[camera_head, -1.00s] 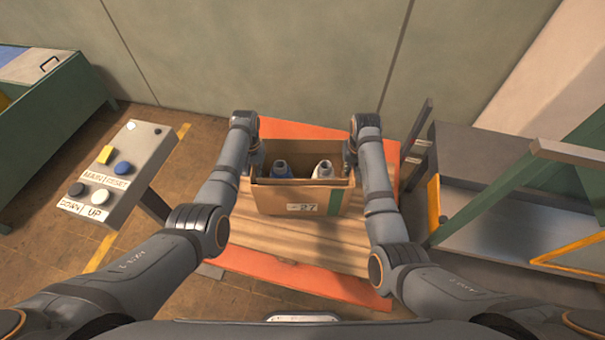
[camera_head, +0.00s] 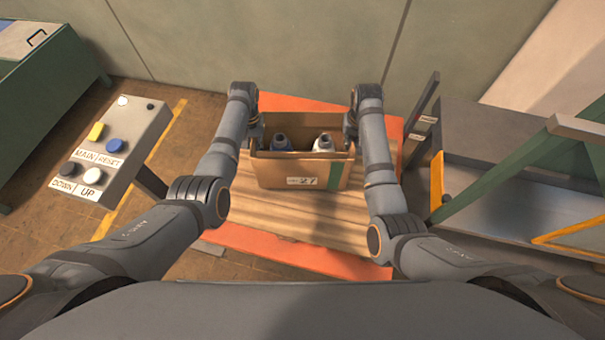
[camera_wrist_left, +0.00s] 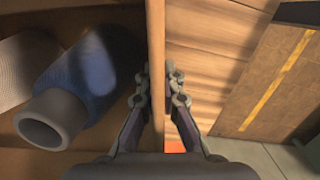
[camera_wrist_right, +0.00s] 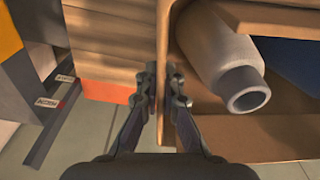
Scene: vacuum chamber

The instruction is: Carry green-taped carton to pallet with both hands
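The open cardboard carton (camera_head: 312,176), with a green tape strip on its front, is level over the wooden boards of the orange pallet (camera_head: 262,248). I cannot tell whether its underside touches the boards.
A button panel (camera_head: 125,135) on a post stands left of the pallet. A green bench (camera_head: 50,90) is at far left. A grey metal frame with a green bar (camera_head: 505,160) stands close on the right. A wall (camera_head: 300,50) is behind.

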